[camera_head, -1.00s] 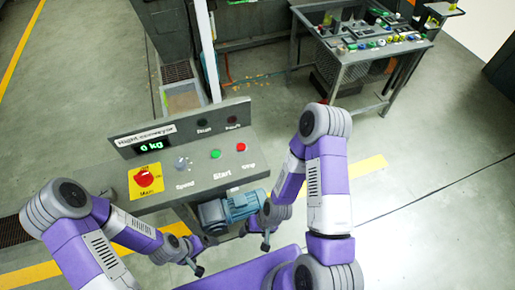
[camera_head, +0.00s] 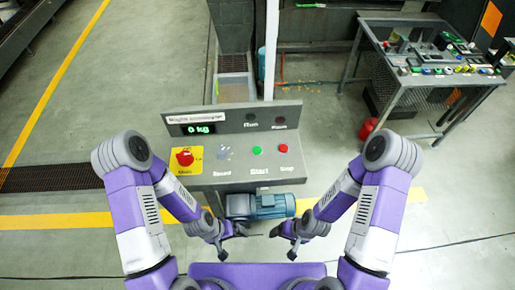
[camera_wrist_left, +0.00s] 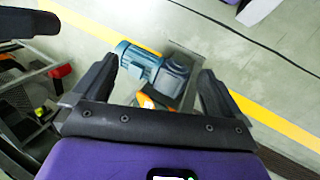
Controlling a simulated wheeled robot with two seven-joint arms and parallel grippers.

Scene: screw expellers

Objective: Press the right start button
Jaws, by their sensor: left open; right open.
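The green start button (camera_head: 257,150) is on the grey console panel (camera_head: 225,177), above the label "Start". The panel's sign looks like "Right conveyor", and its display (camera_head: 198,129) reads "0 kg". My left gripper (camera_head: 229,243) is open and empty, below and in front of the panel, apart from the button. My right gripper (camera_head: 282,243) is open and empty, to the right of the left one, also below the panel. In the left wrist view, the open left fingers (camera_wrist_left: 155,88) frame a blue motor (camera_wrist_left: 138,60) beyond them.
A red stop button (camera_head: 283,148) sits right of the start button. A grey speed knob (camera_head: 224,153) and a red main switch on yellow (camera_head: 186,158) sit to its left. The blue-grey motor (camera_head: 262,205) is under the panel. A table with parts (camera_head: 420,73) stands at the back right.

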